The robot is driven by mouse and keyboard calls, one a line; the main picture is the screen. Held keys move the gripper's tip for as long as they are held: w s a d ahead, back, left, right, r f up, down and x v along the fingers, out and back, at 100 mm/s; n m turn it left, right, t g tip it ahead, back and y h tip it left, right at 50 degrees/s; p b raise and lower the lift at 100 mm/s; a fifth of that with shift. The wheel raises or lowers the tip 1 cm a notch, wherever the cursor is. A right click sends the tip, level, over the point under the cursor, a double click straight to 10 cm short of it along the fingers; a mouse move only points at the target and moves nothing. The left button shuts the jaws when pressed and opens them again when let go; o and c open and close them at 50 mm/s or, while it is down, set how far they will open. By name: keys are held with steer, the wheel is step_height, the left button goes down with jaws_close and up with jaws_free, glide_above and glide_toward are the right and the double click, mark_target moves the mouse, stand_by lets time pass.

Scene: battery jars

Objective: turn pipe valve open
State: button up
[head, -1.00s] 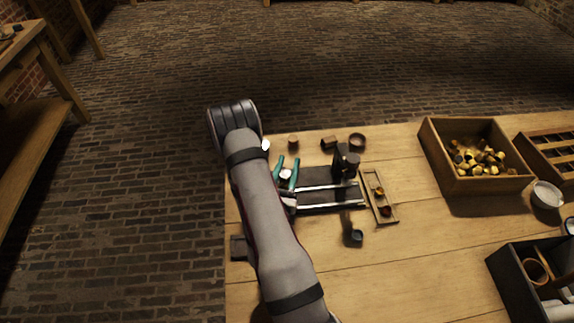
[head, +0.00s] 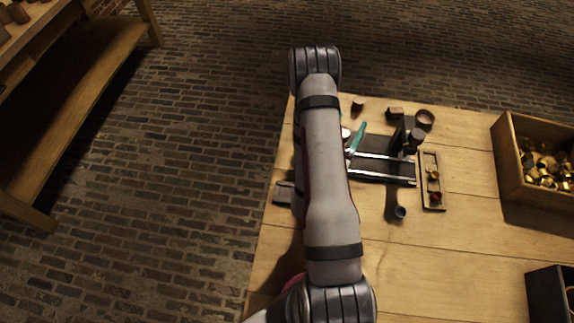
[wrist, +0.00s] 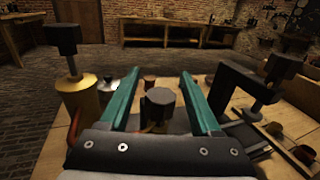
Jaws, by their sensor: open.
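My gripper (wrist: 160,73) is open, with two teal fingers spread apart in the wrist view. A dark faceted knob (wrist: 160,97) shows between them, with a copper-coloured part low beside it; I see no finger touching it. A brass cylinder (wrist: 80,106) with a dark stem and block-shaped top stands left of the fingers. I cannot tell for sure which of these is the pipe valve. A black angled bracket (wrist: 232,76) with a screw stands to the right. In the head view one teal finger (head: 357,137) shows; my arm hides the rest.
On the wooden bench (head: 450,255), a small tray (head: 424,162) with small parts lies right of two pale rails (head: 384,179). A dark cup (head: 399,212) stands in front. A crate of brass pieces (head: 508,165) is farther right. The bench's front middle is clear.

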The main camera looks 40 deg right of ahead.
steer(key=shift+n+t, duration=0.3)
steer(key=shift+t, duration=0.2)
